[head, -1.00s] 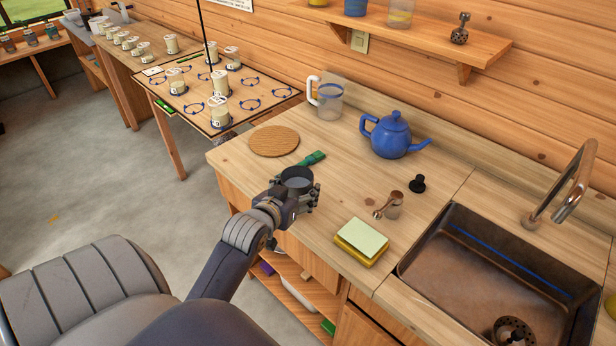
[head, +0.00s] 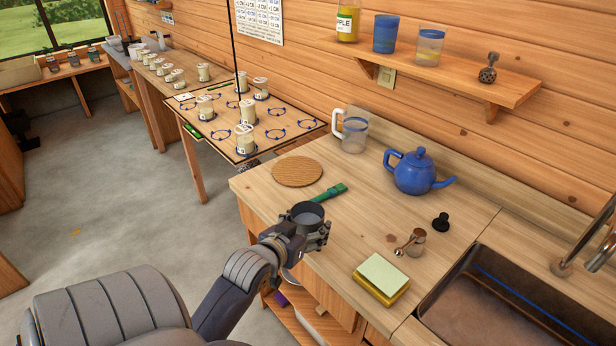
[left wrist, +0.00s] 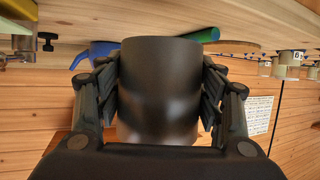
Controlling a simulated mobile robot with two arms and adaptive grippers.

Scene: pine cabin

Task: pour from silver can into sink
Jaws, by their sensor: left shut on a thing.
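The silver can (head: 309,213) is held upright in my left gripper (head: 312,230), over the front edge of the wooden counter in the head view. In the left wrist view the dark grey can (left wrist: 160,90) fills the middle, with the fingers of my left gripper (left wrist: 160,100) shut on it from both sides. The inside of the can looks dark, and I cannot tell what it holds. The metal sink (head: 510,300) is set into the counter at the lower right, partly cut off by the picture edge. My right gripper is not in view.
A yellow sponge block (head: 381,280), a small metal cup (head: 415,242) and a black stopper (head: 440,222) lie between can and sink. A blue teapot (head: 414,174), a clear jug (head: 352,134), a cork mat (head: 297,171) and a green-handled brush (head: 331,192) are behind. The faucet (head: 590,237) stands at the right.

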